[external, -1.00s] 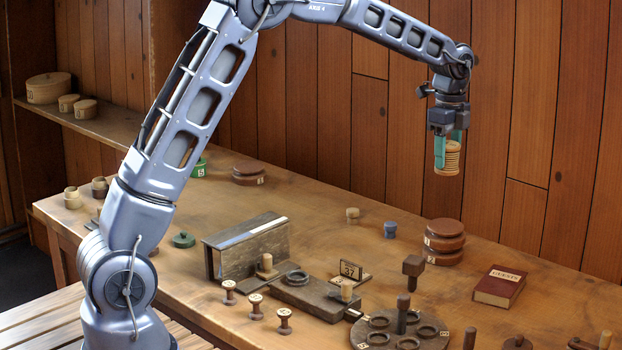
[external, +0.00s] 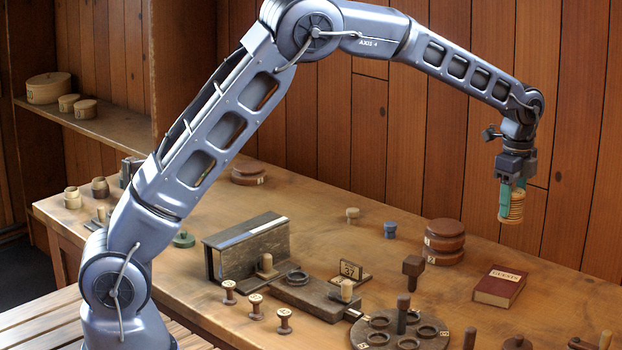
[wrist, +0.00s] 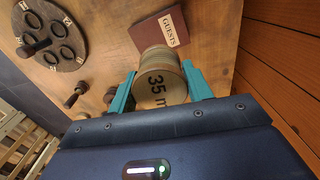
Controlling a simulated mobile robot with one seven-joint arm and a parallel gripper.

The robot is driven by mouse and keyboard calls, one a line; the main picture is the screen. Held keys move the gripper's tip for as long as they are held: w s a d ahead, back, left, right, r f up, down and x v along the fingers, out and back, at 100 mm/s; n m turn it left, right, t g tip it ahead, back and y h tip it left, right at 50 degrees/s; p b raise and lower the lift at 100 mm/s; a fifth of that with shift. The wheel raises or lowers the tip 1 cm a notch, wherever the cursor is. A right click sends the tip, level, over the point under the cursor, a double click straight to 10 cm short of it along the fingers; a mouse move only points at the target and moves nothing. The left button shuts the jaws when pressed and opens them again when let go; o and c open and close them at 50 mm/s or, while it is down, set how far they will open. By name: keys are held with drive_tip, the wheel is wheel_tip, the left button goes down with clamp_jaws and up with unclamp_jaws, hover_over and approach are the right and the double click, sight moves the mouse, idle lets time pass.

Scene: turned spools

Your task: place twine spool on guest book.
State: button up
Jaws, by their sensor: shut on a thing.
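The twine spool (external: 511,207) is a tan, wound spool held above the table in the external view. In the wrist view its round end (wrist: 160,87) shows "35 m". My gripper (external: 512,196) is shut on it; its teal fingers (wrist: 159,88) press on both sides of the spool. The guest book (external: 499,286) is a dark red book marked "GUESTS", lying flat on the table at the right. In the wrist view the book (wrist: 165,26) shows beyond the spool, which hides part of it. The spool is in the air, apart from the book.
Stacked round dark boxes (external: 444,242) stand left of the book. A round disc with rings (external: 400,334) and a wooden mallet-like piece (external: 413,268) are nearer the front. A wood-panelled wall (external: 570,130) rises behind. Bare table lies around the book.

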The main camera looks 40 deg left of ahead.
wheel_tip(320, 180, down, 14)
drive_tip(key=shift+f, duration=0.25)
idle(0.3)
drive_tip(key=shift+f, duration=0.15)
drive_tip(key=o, duration=1)
